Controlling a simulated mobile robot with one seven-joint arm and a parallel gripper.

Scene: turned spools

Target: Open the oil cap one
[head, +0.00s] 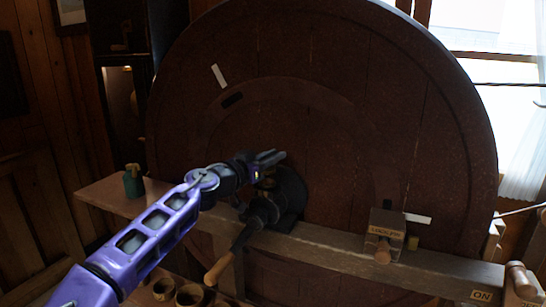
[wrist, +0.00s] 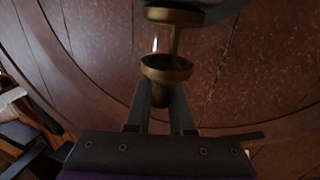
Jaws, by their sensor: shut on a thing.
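The oil cap (wrist: 166,68) is a brass, flanged piece with a short, darker knob at its lower end in the wrist view. My gripper (wrist: 160,100) has its two grey fingers on either side of that knob and is shut on it. Above it the brass neck runs up to a wider brass rim at a grey body. In the head view my gripper (head: 270,158) is at the top of the dark bearing housing (head: 288,195) in front of the big wheel. The cap is mostly hidden there by the gripper and dim light.
A large dark wooden wheel (head: 420,120) fills the background. A crank with a wooden handle (head: 219,268) hangs below the housing. A wooden beam (head: 330,247) holds a labelled box (head: 384,226), and a green can (head: 133,184) stands at left. An ON sign (head: 481,295) is at right.

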